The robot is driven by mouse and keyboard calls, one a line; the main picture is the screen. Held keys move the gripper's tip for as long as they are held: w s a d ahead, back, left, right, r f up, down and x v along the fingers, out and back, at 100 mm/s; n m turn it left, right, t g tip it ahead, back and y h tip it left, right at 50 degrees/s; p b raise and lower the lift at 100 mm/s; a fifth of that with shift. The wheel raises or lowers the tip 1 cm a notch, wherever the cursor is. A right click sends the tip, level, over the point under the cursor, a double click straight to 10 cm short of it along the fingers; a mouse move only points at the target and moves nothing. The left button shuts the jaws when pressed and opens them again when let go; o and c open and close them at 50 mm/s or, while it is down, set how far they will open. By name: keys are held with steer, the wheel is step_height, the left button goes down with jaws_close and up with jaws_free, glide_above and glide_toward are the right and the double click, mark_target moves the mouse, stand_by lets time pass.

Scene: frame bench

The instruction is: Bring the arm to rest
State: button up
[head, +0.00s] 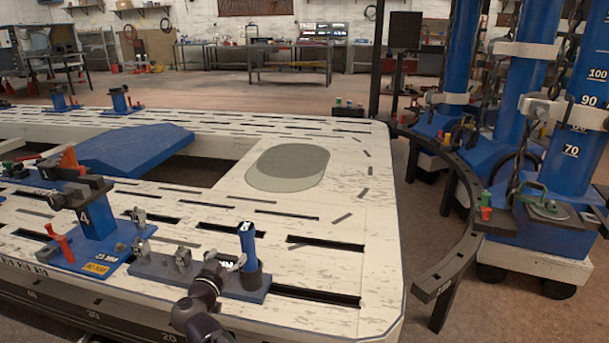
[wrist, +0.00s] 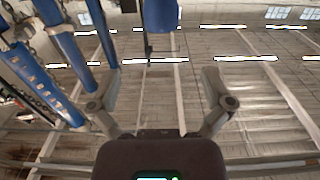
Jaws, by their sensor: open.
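My gripper (wrist: 160,88) is open in the wrist view, its two fingers spread wide with nothing between them. In the head view my dark arm end (head: 205,290) rises at the bottom, in front of the bench's near edge. I cannot tell from this view how far apart the arm and the plate are. The wrist view looks toward the ceiling and blue columns (wrist: 70,45).
The pale slotted bench (head: 350,275) fills the middle, with a grey-green disc (head: 285,168) on it. A blue stand (head: 95,215) with clamps is at left. Blue columns (head: 585,120) and a dark curved rail (head: 470,230) stand at right. The bench's right part is mostly clear.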

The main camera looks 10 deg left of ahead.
steer(key=w+d+f+m+g+h+p, duration=0.1)
steer(key=w+d+f+g+h, duration=0.15)
steer(key=d, duration=0.65)
steer(key=w+d+f+g+h+p, duration=0.1)
steer(key=d+f+g, duration=0.15)
steer(key=d, duration=0.55)
steer(key=w+d+f+m+g+h+p, duration=0.15)
steer(key=d+g, duration=0.25)
steer(key=d, duration=0.5)
steer(key=s+d+f+n+g+y+p, duration=0.25)
steer(key=s+d+g, duration=0.25)
steer(key=d, duration=0.4)
steer(key=s+d+f+n+g+y+p, duration=0.1)
steer(key=s+d+f+g+y, duration=0.3)
steer(key=d, duration=0.6)
step_height(320, 180, up, 39)
steer(key=s+p, duration=0.1)
steer(key=p, duration=3.6)
steer(key=shift+r+p, duration=0.15)
steer(key=shift+p, duration=0.2)
steer(key=shift+a, duration=0.1)
